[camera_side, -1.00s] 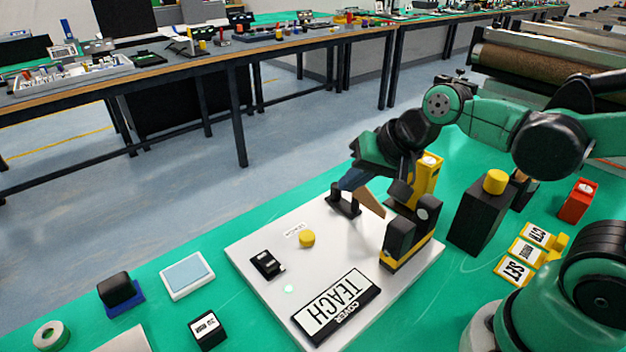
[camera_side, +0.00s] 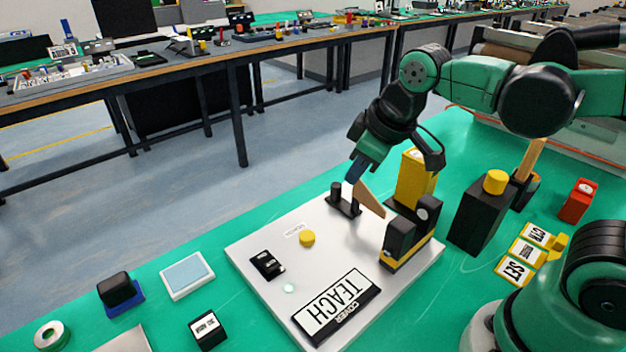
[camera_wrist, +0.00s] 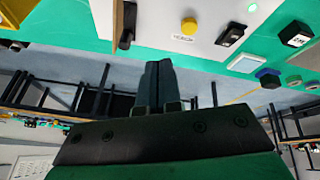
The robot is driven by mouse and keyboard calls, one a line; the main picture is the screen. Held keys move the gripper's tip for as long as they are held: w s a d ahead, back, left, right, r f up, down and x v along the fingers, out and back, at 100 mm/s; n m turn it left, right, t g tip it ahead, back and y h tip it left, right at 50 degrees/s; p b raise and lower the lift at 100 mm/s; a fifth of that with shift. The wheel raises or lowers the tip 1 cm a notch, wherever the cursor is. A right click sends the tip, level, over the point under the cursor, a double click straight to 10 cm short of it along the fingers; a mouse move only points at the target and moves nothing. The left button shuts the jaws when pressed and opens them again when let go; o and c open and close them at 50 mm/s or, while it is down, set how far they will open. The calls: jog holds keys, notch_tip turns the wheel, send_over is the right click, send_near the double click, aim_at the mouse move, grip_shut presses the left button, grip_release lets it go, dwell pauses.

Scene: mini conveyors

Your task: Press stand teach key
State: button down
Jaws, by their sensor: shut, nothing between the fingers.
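A white stand plate (camera_side: 335,255) lies on the green table. It carries a yellow round button (camera_side: 307,239) beside a small label, a black switch block (camera_side: 267,264), a small lit green lamp (camera_side: 289,288) and a black-framed plate reading TEACH and COVER (camera_side: 337,306). In the wrist view the yellow button (camera_wrist: 188,26), the switch block (camera_wrist: 232,34) and the lamp (camera_wrist: 252,8) show at the top. My gripper (camera_side: 354,180) is shut and empty, its tips at the plate's far side by the dark posts; it also shows in the wrist view (camera_wrist: 157,75).
A tilted wooden strip (camera_side: 369,199) and a black-and-yellow block (camera_side: 408,237) stand at the plate's right. A yellow box (camera_side: 415,180) and a black post with yellow cap (camera_side: 478,215) are beyond. A blue-topped pad (camera_side: 187,275) lies left.

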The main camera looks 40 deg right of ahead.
aim_at(304, 236)
jog(key=w+a+f+n+g+h, duration=0.1)
jog(key=w+a+f+n+g, duration=0.2)
jog(key=n, duration=0.7)
jog(key=w+a+g, duration=0.2)
jog(key=a, duration=0.1)
jog(key=shift+w+a+f+n, duration=0.25)
jog(key=shift+f+n, duration=0.05)
jog(key=shift+f, duration=0.1)
jog(key=shift+f, duration=0.1)
jog(key=shift+s+d+f, duration=0.1)
jog(key=shift+d+f, duration=0.1)
jog(key=shift+f, duration=1.5)
jog(key=shift+d+f, duration=0.15)
jog(key=shift+f, duration=1.5)
jog(key=shift+f, duration=0.5)
jog(key=shift+w+a+r, duration=0.2)
jog(key=shift+a+r, duration=0.05)
jog(key=shift+a, duration=0.5)
jog(key=shift+w+a+r, duration=0.2)
jog(key=shift+a+r, duration=0.05)
jog(key=shift+a, duration=0.5)
